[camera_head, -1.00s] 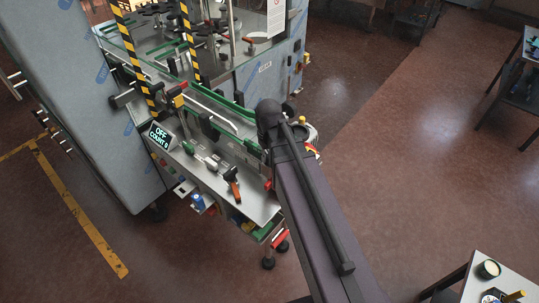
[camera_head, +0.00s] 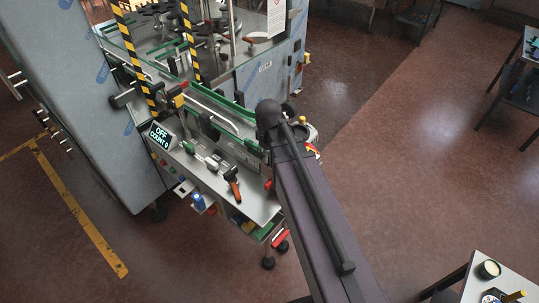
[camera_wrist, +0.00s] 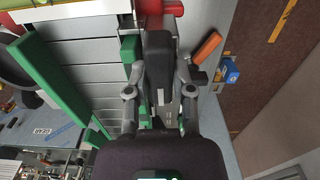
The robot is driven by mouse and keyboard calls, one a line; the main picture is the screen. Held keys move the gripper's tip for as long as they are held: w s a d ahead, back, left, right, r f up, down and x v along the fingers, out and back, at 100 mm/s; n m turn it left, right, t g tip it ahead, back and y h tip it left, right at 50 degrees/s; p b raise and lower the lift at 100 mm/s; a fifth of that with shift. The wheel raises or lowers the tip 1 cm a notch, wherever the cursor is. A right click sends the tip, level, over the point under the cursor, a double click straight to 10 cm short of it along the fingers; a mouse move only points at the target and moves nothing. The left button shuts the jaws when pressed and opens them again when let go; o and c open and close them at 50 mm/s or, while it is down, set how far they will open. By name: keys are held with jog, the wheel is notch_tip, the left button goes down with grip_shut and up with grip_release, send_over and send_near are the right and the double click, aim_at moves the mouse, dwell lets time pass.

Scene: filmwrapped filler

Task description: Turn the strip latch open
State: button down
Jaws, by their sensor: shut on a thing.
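My gripper shows in the wrist view (camera_wrist: 160,72), its two fingers closed in on either side of a long dark block (camera_wrist: 158,45). The block looks like the strip latch's handle, but I cannot tell its turn angle for certain. It lies beside a green rail piece (camera_wrist: 131,48) on the machine. In the head view my own arm covers the gripper and the latch at the machine's front right corner.
An orange-handled lever (camera_head: 233,187) lies on the machine's front shelf, also seen in the wrist view (camera_wrist: 207,46). A display (camera_head: 159,136) reads OFF, COUNT 0. Yellow-black posts (camera_head: 135,50) rise at the left. Open floor lies to the right.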

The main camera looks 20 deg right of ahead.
jog(key=shift+c, duration=2.4)
grip_release()
